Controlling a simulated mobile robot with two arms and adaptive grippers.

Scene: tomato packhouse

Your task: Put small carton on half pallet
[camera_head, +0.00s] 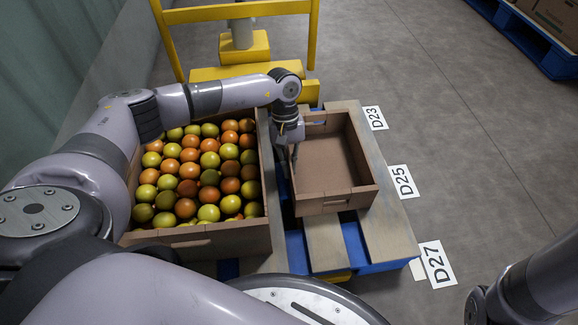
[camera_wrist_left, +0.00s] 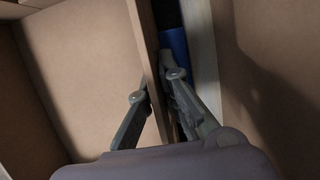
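The small carton (camera_head: 318,204) is an empty, open-topped brown box. It sits level on the right part of the half pallet (camera_head: 388,231), which has wooden boards over blue parts. My left gripper (camera_head: 291,158) reaches down at the carton's left wall. In the left wrist view my left gripper (camera_wrist_left: 157,85) has one finger on each side of the carton wall (camera_wrist_left: 148,60), with the tips close against it, so it looks shut on the wall. The exact contact is partly hidden. My right gripper is not in view; only part of my right arm shows at the lower right.
A larger crate (camera_head: 200,238) full of orange and green tomatoes stands close left of the carton. A yellow frame (camera_head: 235,12) rises behind the pallet. Floor labels such as D25 (camera_head: 402,181) lie along its right side. Open floor extends right; a blue pallet (camera_head: 528,44) stands far right.

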